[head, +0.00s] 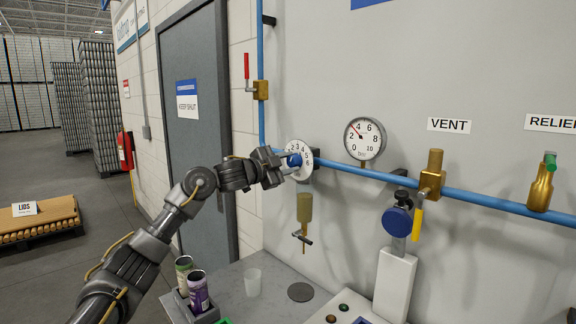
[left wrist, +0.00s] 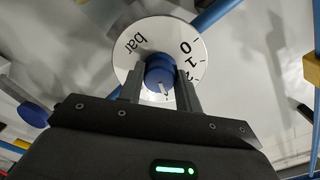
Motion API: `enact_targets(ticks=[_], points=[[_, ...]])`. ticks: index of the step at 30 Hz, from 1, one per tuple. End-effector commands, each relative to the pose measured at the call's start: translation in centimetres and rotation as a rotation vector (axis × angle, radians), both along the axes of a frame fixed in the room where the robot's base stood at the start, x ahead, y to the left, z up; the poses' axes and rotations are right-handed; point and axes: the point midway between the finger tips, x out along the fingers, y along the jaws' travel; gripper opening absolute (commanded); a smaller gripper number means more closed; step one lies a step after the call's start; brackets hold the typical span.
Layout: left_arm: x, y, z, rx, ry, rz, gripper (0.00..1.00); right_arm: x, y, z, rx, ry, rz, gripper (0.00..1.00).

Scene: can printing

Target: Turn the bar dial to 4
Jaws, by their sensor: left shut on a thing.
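The bar dial is a white disc (head: 304,171) on the blue pipe at the wall, with printed numbers around it. Its blue knob (head: 294,160) sits at the centre. My left gripper (head: 284,161) is shut on the knob from the left. In the left wrist view the dial plate (left wrist: 160,30) shows "bar", 0, 1 and 2. The fingers (left wrist: 160,88) sit on both sides of the blue knob (left wrist: 158,68). A white mark on the knob points down toward my gripper body; the number there is mostly hidden. My right gripper is out of view.
A round pressure gauge (head: 364,138) right of the dial has its red needle between 2 and 4. A brass valve (head: 432,176) with a yellow handle is farther right. A filter bowl (head: 304,207) hangs below the dial. Cans (head: 198,292) and a clear cup (head: 253,282) stand on the counter.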

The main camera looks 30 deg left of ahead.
Motion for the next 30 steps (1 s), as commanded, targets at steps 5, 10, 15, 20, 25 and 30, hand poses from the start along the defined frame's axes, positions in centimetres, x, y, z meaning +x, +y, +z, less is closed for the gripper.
enact_targets(ticks=[5, 10, 15, 20, 25, 30], points=[[0.00, 0.01, -0.03, 0.055, -0.019, 0.000, 0.11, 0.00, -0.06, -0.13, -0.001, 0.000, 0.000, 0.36], [0.01, 0.03, -0.03, 0.080, -0.026, 0.000, 0.11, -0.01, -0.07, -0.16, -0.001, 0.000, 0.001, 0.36], [0.00, 0.03, -0.03, 0.084, -0.028, 0.000, 0.11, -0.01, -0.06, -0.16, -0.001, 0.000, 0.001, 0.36], [0.00, 0.03, -0.03, 0.084, -0.028, 0.000, 0.11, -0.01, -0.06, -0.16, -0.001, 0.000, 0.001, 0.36], [0.00, 0.03, -0.03, 0.084, -0.028, 0.000, 0.45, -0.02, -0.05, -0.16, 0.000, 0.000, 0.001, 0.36], [0.00, 0.03, -0.02, 0.084, -0.028, 0.000, 0.56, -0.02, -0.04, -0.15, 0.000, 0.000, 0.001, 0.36]])
